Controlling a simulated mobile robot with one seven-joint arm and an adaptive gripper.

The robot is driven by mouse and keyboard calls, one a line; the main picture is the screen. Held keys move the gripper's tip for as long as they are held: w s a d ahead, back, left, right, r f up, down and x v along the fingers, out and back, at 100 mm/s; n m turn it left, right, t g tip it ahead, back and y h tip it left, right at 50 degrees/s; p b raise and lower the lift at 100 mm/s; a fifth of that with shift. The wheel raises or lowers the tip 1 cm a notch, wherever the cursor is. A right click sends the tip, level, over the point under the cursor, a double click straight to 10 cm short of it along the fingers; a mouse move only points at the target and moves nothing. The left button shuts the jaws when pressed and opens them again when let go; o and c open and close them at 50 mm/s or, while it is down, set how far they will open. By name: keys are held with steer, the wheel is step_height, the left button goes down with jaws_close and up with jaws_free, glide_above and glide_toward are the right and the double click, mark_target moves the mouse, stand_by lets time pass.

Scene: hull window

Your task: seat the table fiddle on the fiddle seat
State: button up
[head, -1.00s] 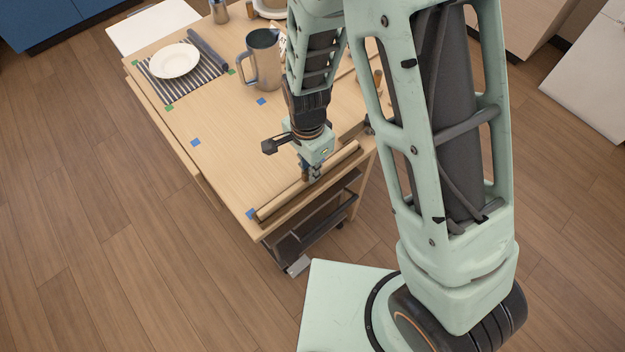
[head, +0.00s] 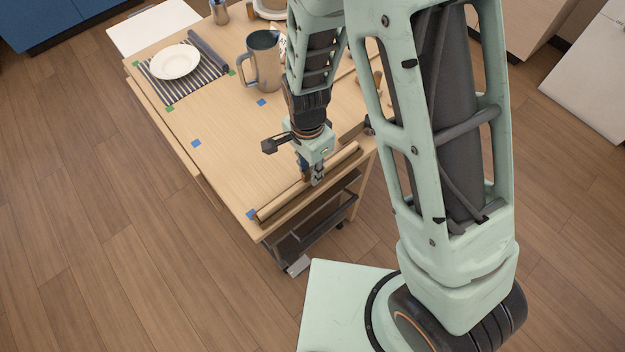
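The table fiddle appears to be the long pale wooden bar (head: 279,204) along the near edge of the wooden table. My gripper (head: 316,178) points down at the middle part of this bar and covers some of it. The fingers are small here; I cannot tell whether they are closed on the bar or only beside it. The fiddle seat is not clearly distinguishable; the strip under and beside the bar is partly hidden by the bar and my gripper. A blue mark (head: 251,214) lies by the bar's left end.
A grey mug (head: 263,62) stands further back on the table. A white plate (head: 175,61) rests on a striped mat (head: 207,88) with a rolled dark cloth (head: 208,50) beside it. More blue marks (head: 196,143) dot the tabletop. The left middle of the tabletop is clear.

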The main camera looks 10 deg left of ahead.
steer(key=shift+r+p, duration=1.15)
steer(key=shift+r, duration=0.3)
steer(key=shift+o, duration=0.5)
steer(key=o, duration=0.4)
steer(key=c, duration=0.5)
step_height(320, 180, up, 9)
steer(key=p, duration=0.7)
